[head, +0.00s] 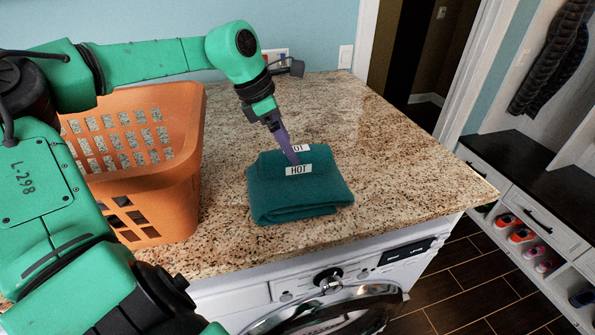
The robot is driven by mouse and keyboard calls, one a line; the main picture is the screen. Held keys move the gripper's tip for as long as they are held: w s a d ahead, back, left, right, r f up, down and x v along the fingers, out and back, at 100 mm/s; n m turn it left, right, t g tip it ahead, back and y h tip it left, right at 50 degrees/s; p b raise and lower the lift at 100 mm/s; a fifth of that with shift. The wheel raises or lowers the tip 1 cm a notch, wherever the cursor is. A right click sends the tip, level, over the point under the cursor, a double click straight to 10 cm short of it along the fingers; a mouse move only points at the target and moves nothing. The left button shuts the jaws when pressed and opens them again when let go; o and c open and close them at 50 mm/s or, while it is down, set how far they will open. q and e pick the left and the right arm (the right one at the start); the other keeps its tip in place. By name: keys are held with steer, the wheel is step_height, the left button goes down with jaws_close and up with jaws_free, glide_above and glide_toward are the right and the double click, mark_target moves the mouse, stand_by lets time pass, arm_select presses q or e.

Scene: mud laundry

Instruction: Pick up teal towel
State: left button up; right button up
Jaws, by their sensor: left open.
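The teal towel (275,197) lies folded on the granite countertop. It carries two white labels, one reading "HOT" (299,170) and one behind it partly covered by my gripper. My left gripper (292,158) comes down from above onto the towel's upper part, its purple-grey fingers open. The fingers overlap the towel between the two labels; I cannot tell if they touch the cloth. My right gripper is out of view.
An orange perforated laundry basket (165,200) stands left of the towel. The granite countertop (400,165) is clear to the right. A white washing machine (300,290) is under its front edge. A shoe bench (530,205) stands at the right.

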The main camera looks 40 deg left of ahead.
mark_target(298, 174)
arm_select(q)
steer(key=p+x, duration=0.1)
steer(key=x, duration=0.1)
steer(key=shift+w+d+f, duration=0.1)
steer(key=shift+d+f, duration=0.15)
steer(key=shift+f, duration=0.1)
steer(key=shift+d+f, duration=0.25)
steer(key=shift+a, duration=0.15)
steer(key=c, duration=1.6)
